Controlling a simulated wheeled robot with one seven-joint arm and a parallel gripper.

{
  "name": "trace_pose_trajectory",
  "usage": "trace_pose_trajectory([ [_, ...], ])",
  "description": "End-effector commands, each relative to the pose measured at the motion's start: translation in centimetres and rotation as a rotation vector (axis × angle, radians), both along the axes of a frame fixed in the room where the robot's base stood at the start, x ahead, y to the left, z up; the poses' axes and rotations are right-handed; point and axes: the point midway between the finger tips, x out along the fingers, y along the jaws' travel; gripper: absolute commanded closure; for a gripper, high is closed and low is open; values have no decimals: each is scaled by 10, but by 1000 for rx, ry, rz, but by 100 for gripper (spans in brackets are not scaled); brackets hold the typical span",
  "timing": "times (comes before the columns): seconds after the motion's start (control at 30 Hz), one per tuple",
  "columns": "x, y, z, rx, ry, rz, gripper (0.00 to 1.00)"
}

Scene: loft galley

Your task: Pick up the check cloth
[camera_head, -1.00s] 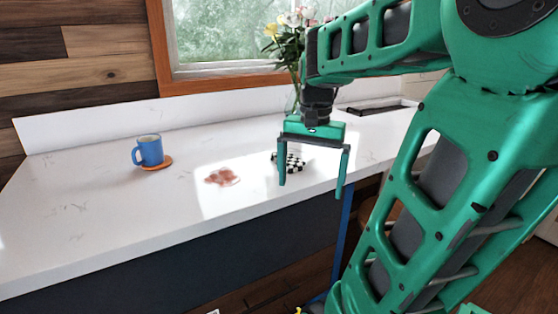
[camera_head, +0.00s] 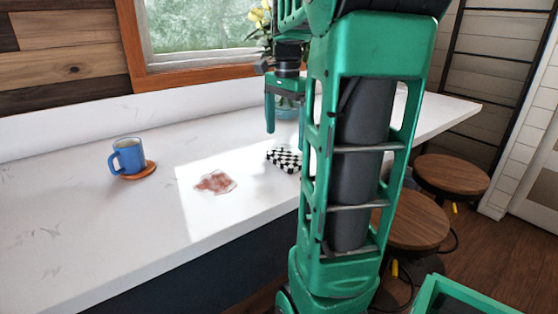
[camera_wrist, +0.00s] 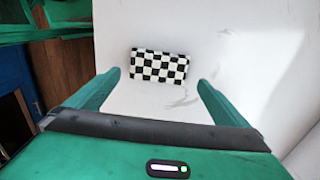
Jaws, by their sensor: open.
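In the wrist view the check cloth (camera_wrist: 160,66) lies flat, ahead of and between the two green fingers. My gripper (camera_wrist: 157,88) is open and empty, with a gap to the cloth. In the head view one finger of my gripper (camera_head: 270,113) shows above and behind the cloth; the other is mostly hidden behind my arm.
A blue mug (camera_head: 127,156) stands on an orange coaster (camera_head: 141,171) at the left. A flower vase (camera_head: 287,106) stands behind my gripper. Wooden stools (camera_head: 452,174) are at the right.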

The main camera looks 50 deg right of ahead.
Motion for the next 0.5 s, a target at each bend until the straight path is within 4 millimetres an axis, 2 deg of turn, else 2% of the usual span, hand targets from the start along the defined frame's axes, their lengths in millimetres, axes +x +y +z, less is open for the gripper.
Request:
trace_pose_trajectory([
  [0.23, 0, 1, -17, 1, 2, 0, 0],
  [0.5, 2, 2, -53, 1, 1, -1, 0],
])
